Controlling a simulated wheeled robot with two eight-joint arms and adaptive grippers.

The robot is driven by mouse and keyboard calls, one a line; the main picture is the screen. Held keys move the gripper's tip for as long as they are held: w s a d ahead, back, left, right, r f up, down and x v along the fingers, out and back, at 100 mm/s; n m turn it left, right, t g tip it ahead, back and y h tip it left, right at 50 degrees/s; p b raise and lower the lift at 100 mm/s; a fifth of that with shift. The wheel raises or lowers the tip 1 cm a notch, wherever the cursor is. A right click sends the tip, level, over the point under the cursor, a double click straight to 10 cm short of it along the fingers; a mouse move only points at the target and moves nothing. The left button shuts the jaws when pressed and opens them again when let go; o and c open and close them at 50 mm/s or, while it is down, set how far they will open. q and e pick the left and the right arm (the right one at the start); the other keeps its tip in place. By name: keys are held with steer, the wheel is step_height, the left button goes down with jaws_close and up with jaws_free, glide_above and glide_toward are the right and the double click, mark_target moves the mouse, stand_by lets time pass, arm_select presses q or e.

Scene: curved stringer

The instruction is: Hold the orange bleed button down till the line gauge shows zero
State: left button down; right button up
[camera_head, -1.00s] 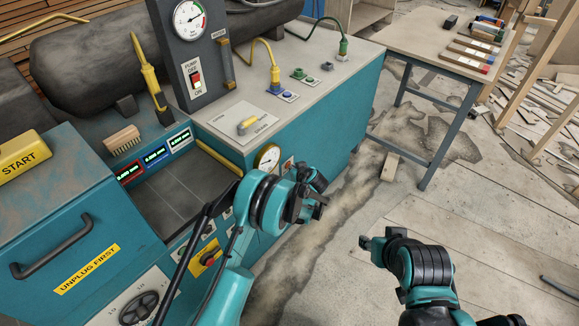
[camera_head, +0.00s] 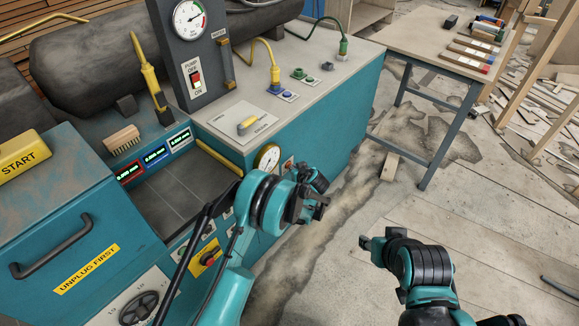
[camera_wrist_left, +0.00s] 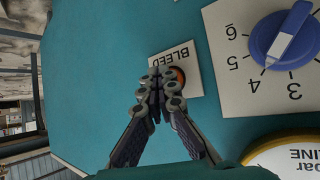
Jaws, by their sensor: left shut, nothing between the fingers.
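The orange bleed button (camera_wrist_left: 179,76) sits on a white plate marked BLEED (camera_wrist_left: 177,58) on the teal bench front. In the left wrist view, my left gripper (camera_wrist_left: 160,78) is shut and empty, its fingertips over the plate and covering part of the button. I cannot tell whether they touch it. The head view shows the left gripper (camera_head: 318,200) in front of the bench's front face. The line gauge (camera_head: 267,157) is a round white dial there, its reading too small to tell. Its edge also shows upside down in the wrist view (camera_wrist_left: 290,160). My right gripper (camera_head: 368,243) is over the floor, away from the bench.
A blue knob (camera_wrist_left: 285,40) on a numbered plate is close to the button. A red PUMP switch (camera_head: 196,77) and another gauge (camera_head: 189,20) are on the upright panel. A side table (camera_head: 440,40) stands at the back right. The floor between is mostly clear.

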arm_select(q)
steer(key=shift+s+d, duration=0.4)
steer(key=shift+d, duration=0.1)
steer(key=s+d, duration=0.1)
steer(key=d, duration=0.1)
steer(key=s+d, duration=0.2)
stand_by(0.4)
stand_by(0.4)
steer(key=s+a+r+m+g+h, duration=0.1)
steer(key=s+a+r, duration=0.6)
steer(key=r, duration=0.4)
steer(key=s+a+r+m+g+h, duration=0.1)
steer(key=s+a+r, duration=0.6)
steer(key=r, duration=0.4)
steer(key=s+a+m+h, duration=0.1)
steer(key=s+a, duration=0.1)
steer(key=s, duration=1)
steer(key=s+a+m+h, duration=0.1)
steer(key=s+a, duration=0.2)
steer(key=s, duration=0.9)
steer(key=shift+r+m+g, duration=0.35)
steer(key=shift+m+g, duration=0.05)
